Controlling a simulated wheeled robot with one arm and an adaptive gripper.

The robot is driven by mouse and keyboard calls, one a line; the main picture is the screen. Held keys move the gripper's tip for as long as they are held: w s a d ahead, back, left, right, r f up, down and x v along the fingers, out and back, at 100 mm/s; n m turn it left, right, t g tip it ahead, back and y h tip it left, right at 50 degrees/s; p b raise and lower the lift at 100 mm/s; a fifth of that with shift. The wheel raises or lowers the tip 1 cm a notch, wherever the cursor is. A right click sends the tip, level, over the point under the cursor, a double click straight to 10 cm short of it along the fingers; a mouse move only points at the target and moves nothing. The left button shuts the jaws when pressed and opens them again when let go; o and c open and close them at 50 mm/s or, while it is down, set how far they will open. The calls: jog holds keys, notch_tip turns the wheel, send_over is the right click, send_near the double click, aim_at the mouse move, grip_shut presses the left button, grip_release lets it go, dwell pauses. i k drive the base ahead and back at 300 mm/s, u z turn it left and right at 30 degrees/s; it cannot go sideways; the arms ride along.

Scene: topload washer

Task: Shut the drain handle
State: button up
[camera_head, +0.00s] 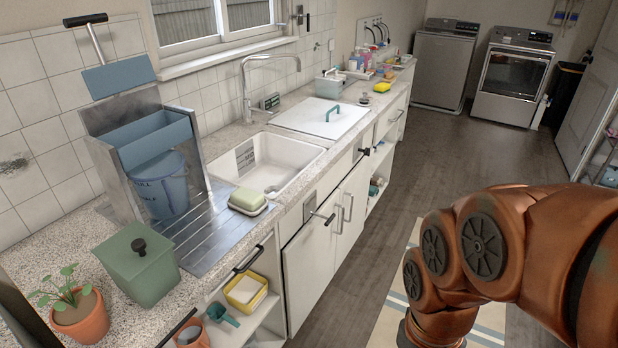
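A small lever with a dark end (323,217) juts out from a metal plate on the counter front, below the white sink basin (290,160). A second, similar lever (364,151) sits on another metal plate farther along, below the white lidded section (320,115). I cannot tell which one is the drain handle, nor whether either is open or shut. My orange arm fills the lower right; my gripper is not in view.
White cabinet doors with vertical bar handles (348,207) stand below the counter. Open shelves with a yellow tub (247,292) are at the lower left. The wooden floor (445,150) is clear beyond a striped rug. A washer (443,65) and dryer stand at the back.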

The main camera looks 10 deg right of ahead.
aim_at(327, 223)
jog(key=u, duration=0.2)
jog(key=k, duration=0.35)
jog(key=z, duration=0.45)
jog(key=i, duration=0.65)
jog(key=u, duration=0.6)
jog(key=i, duration=0.4)
jog(key=u, duration=0.4)
